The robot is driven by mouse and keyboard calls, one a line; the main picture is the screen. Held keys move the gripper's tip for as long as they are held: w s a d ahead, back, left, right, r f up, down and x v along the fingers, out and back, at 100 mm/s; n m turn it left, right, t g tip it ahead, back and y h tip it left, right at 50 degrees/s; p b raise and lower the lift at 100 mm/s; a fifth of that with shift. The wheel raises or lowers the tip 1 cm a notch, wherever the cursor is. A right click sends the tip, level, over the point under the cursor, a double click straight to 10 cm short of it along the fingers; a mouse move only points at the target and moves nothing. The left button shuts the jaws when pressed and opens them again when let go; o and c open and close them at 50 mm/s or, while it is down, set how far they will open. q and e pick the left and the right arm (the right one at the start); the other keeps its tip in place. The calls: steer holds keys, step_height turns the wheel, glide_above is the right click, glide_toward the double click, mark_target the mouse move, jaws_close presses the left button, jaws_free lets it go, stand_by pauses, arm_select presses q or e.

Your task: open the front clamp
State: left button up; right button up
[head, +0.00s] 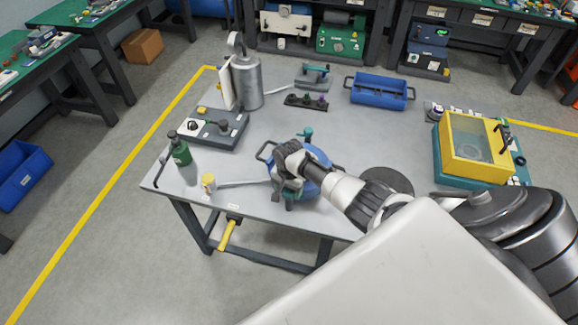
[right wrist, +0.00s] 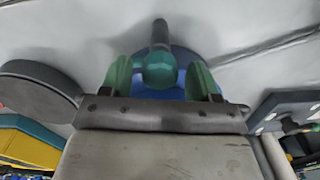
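A round blue vessel (head: 318,172) with a side handle sits near the front edge of the grey table (head: 245,165). A teal clamp (head: 306,133) shows at its back. My right gripper (head: 289,190) is over the vessel's front left and covers the front clamp in the head view. In the right wrist view, the clamp's teal handle (right wrist: 160,70) with a dark end lies between the two green fingertips of my right gripper (right wrist: 160,82). The fingers are apart, with gaps on both sides of the handle. My left gripper is not in view.
A dark round disc (head: 388,180) lies right of the vessel, near my right arm. A yellow box (head: 475,140) stands on the right. The table's middle is mostly clear.

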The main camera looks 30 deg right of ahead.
steer(key=n, duration=0.9)
steer(key=c, duration=0.8)
steer(key=shift+c, duration=0.2)
steer(key=o, duration=0.4)
steer(key=shift+m, duration=0.6)
steer(key=o, duration=0.4)
steer(key=shift+o, duration=0.2)
